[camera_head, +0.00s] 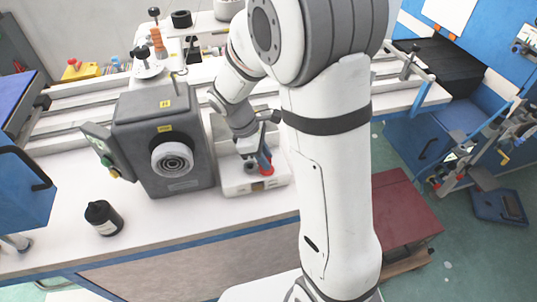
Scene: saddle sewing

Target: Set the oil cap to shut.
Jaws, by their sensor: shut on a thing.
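My gripper (260,163) reaches down over a small white machine base (239,188) near the middle of the table. It is shut on a small red part (267,171), which looks like the oil cap. The jaws and the wrist hide most of this part, so I cannot tell how far it is turned or seated. A blue piece shows just above the red part, at the jaws.
A dark grey machine housing (136,128) with a round white-rimmed dial stands close left of my gripper. A black bottle (104,217) stands at the front left. Rails and small fittings run along the back. The table front near the bottle is mostly clear.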

